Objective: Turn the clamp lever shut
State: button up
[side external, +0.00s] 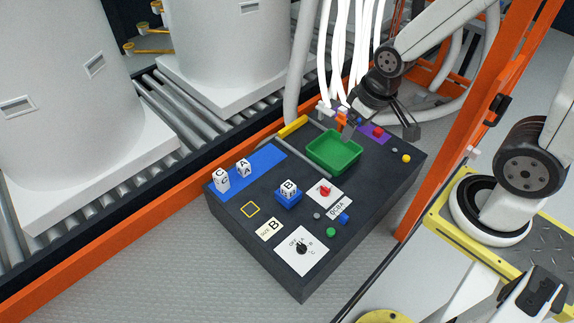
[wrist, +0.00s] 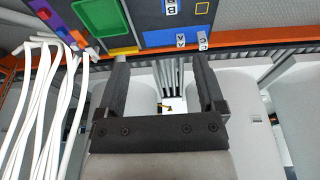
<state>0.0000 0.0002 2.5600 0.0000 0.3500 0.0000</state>
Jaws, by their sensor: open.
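My gripper (side external: 379,128) is open, with its two black fingers spread above the far right part of the dark box (side external: 262,240). In the wrist view my gripper (wrist: 162,72) has nothing between its fingers. I cannot tell for certain which part is the clamp lever. A yellow bar (side external: 292,126) lies along the box's far edge, left of my gripper. It also shows in the wrist view (wrist: 123,51), just beyond the left finger. A red handle (side external: 325,190) sits on a white plate nearer the middle, apart from my gripper.
A green tray (side external: 334,165) lies beside my gripper. A black dial (side external: 301,248) is at the near end. White hoses (side external: 340,50) hang behind; an orange post (side external: 448,120) stands right.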

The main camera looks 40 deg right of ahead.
jog(key=shift+w, duration=0.1)
jog(key=c, duration=0.4)
jog(key=g, duration=0.3)
send_over(326, 188)
notch_tip(326, 188, down, 29)
jog(key=shift+w+r, duration=0.1)
jog(key=shift+c, duration=0.2)
jog(key=shift+f, duration=0.35)
jog(key=shift+f, duration=0.1)
jog(key=shift+f, duration=3.75)
